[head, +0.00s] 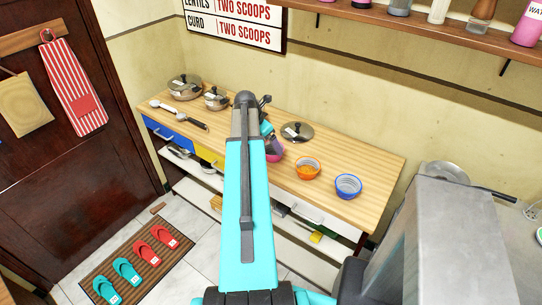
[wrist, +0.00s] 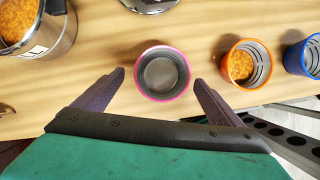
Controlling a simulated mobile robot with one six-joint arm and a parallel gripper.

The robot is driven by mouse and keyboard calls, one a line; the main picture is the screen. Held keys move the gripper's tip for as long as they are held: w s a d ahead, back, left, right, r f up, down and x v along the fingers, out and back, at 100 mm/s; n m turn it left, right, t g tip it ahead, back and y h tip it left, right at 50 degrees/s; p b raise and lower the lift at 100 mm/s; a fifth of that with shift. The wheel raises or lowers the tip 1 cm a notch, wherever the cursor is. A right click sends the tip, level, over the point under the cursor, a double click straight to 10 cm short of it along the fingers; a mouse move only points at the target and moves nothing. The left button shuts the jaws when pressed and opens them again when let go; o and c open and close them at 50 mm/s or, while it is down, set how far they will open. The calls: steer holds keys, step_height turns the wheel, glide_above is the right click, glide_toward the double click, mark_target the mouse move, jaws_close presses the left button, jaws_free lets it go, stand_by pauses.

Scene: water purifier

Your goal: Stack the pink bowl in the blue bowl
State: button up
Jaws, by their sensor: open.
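The pink bowl (wrist: 162,73), grey inside with a pink rim, stands upright and empty on the wooden counter. In the head view only part of the pink bowl (head: 275,151) shows beside my arm. My gripper (wrist: 157,80) is open, with one finger on each side of the pink bowl and small gaps showing. In the head view my arm hides the fingers. The blue bowl (head: 348,186) stands at the counter's right end, upright and empty. It is cut off at the right edge of the wrist view (wrist: 311,55).
An orange bowl (head: 307,168) with orange food stands between the pink and blue bowls. A lidded pot (head: 297,133) is behind them. More pots (head: 184,87) and ladles (head: 180,115) are at the left. A shelf (head: 400,22) hangs above. Bare counter lies right of the blue bowl.

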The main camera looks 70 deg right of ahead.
mark_target(272, 148)
steer(key=shift+f, duration=0.1)
steer(key=shift+p+x, duration=1.2)
steer(key=shift+x, duration=1.3)
steer(key=shift+s, duration=0.15)
steer(key=c, duration=1.2)
steer(key=shift+r, duration=0.2)
